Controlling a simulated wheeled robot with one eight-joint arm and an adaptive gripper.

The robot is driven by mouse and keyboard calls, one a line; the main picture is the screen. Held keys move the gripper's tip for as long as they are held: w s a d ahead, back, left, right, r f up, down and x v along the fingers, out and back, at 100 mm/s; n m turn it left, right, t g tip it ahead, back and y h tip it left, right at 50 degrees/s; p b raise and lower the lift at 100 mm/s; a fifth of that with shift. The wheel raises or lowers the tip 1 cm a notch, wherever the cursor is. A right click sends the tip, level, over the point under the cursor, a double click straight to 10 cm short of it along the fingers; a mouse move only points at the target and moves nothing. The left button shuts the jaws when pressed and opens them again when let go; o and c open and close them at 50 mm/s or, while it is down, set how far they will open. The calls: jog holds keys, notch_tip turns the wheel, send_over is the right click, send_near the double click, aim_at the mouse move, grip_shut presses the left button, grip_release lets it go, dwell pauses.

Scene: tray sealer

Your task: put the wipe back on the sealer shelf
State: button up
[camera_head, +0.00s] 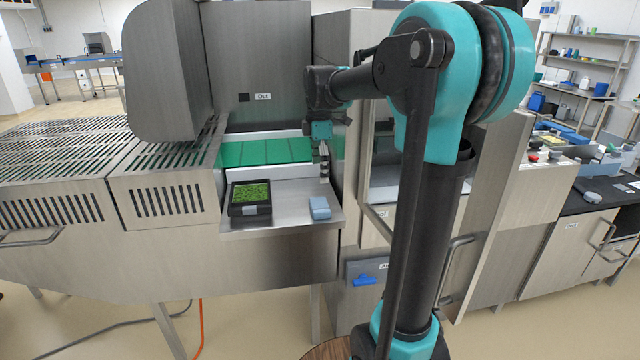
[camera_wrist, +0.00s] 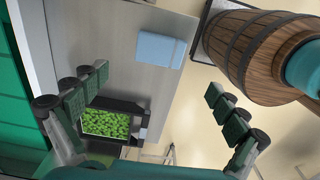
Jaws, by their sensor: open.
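The wipe (camera_head: 319,208) is a small light-blue folded cloth. It lies flat on the steel sealer shelf (camera_head: 290,218), near the shelf's right front corner. It also shows in the wrist view (camera_wrist: 160,50), close to the shelf edge. My gripper (camera_head: 323,172) is above the back right of the shelf, with its fingers pointing down. In the wrist view my gripper (camera_wrist: 165,105) has its two fingers spread wide and nothing between them. The gripper is apart from the wipe, which lies uncovered.
A black tray (camera_head: 250,212) with green contents stands on the shelf left of the wipe. A green conveyor belt (camera_head: 262,152) runs behind the shelf under a steel hood. The sealer's steel housing (camera_head: 330,60) rises on the right. A blue handle (camera_head: 364,280) is below right.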

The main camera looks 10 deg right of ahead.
jog(key=s+d+f+m+t, duration=0.2)
jog(key=s+f+m, duration=0.7)
jog(key=s+f, duration=0.2)
jog(key=s+d+f+m+t, duration=0.2)
jog(key=s+f+m, duration=0.7)
jog(key=s+f, duration=0.1)
jog(key=shift+s+f, duration=0.35)
jog(key=shift+s, duration=0.2)
jog(key=shift+c, duration=0.3)
